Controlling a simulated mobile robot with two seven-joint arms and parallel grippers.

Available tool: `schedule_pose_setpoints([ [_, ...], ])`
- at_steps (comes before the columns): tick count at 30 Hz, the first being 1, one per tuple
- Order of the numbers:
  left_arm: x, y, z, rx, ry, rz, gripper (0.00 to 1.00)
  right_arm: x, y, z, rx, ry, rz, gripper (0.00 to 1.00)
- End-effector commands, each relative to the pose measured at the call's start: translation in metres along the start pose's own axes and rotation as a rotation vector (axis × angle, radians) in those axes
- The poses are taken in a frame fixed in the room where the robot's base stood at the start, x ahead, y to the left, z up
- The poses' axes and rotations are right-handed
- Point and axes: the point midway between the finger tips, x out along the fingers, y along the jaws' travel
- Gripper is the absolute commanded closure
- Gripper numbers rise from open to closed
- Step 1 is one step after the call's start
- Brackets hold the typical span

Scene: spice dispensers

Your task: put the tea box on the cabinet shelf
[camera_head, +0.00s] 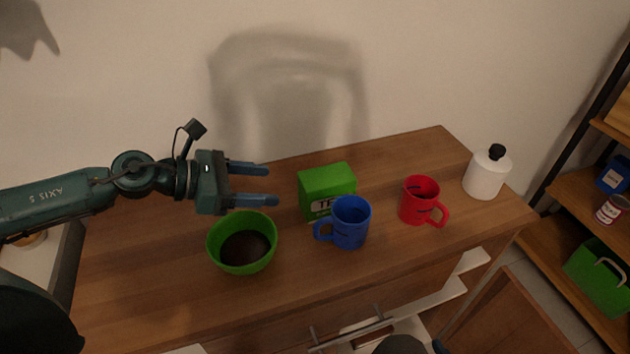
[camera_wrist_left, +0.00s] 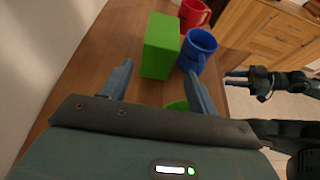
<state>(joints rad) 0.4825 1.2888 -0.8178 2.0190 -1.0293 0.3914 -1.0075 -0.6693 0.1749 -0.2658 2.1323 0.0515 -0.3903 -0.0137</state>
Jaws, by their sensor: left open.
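The green tea box (camera_head: 328,184) stands on the wooden cabinet top (camera_head: 150,285), behind the blue mug (camera_head: 350,224), which hides part of its label. In the left wrist view the box (camera_wrist_left: 160,47) is just ahead of the fingertips. My left gripper (camera_head: 273,186) is open and empty, left of the box, its fingers pointing at it and above the cabinet top. My right gripper (camera_wrist_left: 236,79) shows in the left wrist view, away from the box, with its fingers apart and nothing seen between them. The inside of the cabinet is mostly hidden in the head view.
A green bowl (camera_head: 242,246) with dark contents sits below my left gripper. A red mug (camera_head: 415,201) and a white bottle (camera_head: 485,175) stand to the right. White pulled-out parts (camera_head: 465,275) stick out at the front. A shelf rack (camera_head: 570,190) stands at far right.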

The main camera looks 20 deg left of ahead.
Motion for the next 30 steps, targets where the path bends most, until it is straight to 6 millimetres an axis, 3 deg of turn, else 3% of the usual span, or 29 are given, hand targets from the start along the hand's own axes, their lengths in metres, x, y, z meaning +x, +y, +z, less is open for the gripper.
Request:
schedule_pose_setpoints([
  [5, 0.013, 0.001, 0.004, -0.011, -0.008, 0.006, 0.4, -0.005, -0.001, -0.009, -0.008, 0.0, 0.001, 0.67],
  [9, 0.039, 0.001, 0.006, -0.01, -0.009, 0.005, 0.4, -0.011, 0.0, -0.016, -0.031, -0.009, 0.006, 0.67],
  [18, 0.077, 0.001, 0.002, -0.008, -0.004, 0.007, 0.4, -0.013, 0.01, -0.002, -0.032, -0.058, 0.028, 0.67],
  [26, 0.107, -0.001, 0.015, -0.008, -0.006, 0.004, 0.4, -0.02, 0.009, -0.013, -0.009, -0.069, 0.038, 0.67],
  [30, 0.125, -0.001, 0.011, -0.01, -0.004, 0.005, 0.4, -0.018, 0.012, -0.006, -0.005, -0.086, 0.047, 0.67],
])
